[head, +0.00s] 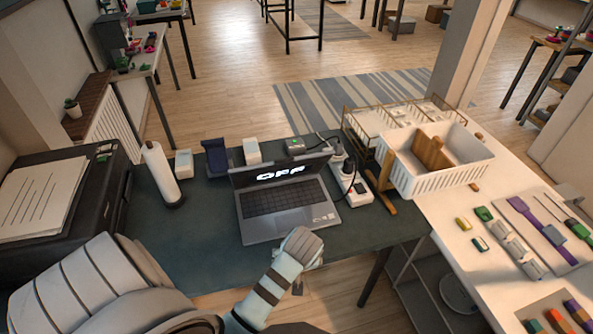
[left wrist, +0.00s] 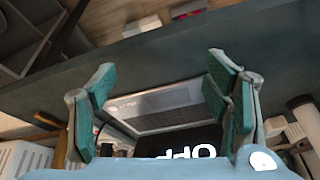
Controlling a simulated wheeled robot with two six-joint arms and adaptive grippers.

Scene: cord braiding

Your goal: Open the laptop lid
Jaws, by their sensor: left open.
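The grey laptop (head: 289,207) stands on the dark green desk with its lid (head: 281,172) raised. My right gripper is not in view.
A paper roll (head: 160,172) and a printer (head: 60,205) stand left of the laptop. A power strip (head: 354,188) with plugs and cables is close on its right. A white basket (head: 430,180) stands on the right table.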

